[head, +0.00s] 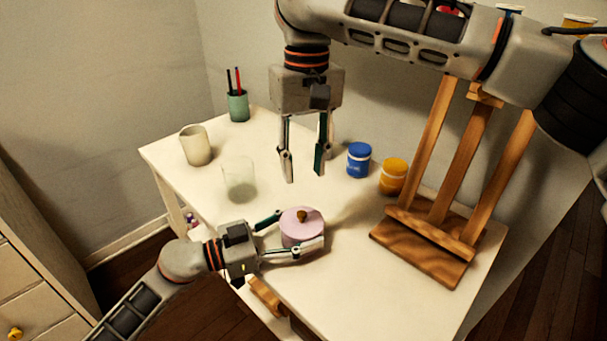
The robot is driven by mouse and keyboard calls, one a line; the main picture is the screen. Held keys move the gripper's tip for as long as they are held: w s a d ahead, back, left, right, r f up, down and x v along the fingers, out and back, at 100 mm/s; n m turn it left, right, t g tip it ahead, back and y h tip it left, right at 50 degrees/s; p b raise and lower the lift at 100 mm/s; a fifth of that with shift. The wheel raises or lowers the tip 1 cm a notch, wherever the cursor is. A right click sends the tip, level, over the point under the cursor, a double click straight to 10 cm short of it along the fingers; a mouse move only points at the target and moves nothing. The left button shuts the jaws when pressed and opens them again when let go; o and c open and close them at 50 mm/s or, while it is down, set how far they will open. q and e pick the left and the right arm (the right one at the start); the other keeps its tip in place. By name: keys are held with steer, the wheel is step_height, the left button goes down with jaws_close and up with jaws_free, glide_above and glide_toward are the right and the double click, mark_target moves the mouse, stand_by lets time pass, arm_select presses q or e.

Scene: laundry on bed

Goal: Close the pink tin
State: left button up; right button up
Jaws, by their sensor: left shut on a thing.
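The pink tin (301,231) stands upright near the front middle of the white table. A pink top with a brown knob (301,215) shows on it; I cannot tell whether this top sits fully down. My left gripper (299,233) is shut on the pink tin, with one finger at its far left side and the other along its near side. My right gripper (304,176) hangs from above, fingers pointing down and apart, empty. It appears behind the tin in the picture, above the table between the clear glass and the blue jar.
On the white table (355,285) stand a clear glass (239,179), a beige cup (196,146), a green pencil holder (238,106), a blue jar (359,160), an orange jar (393,176) and a wooden easel (420,245). The table's front right is clear.

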arm_select(q)
steer(key=o, duration=1.7)
steer(key=shift+c, duration=0.2)
steer(key=v, duration=1.2)
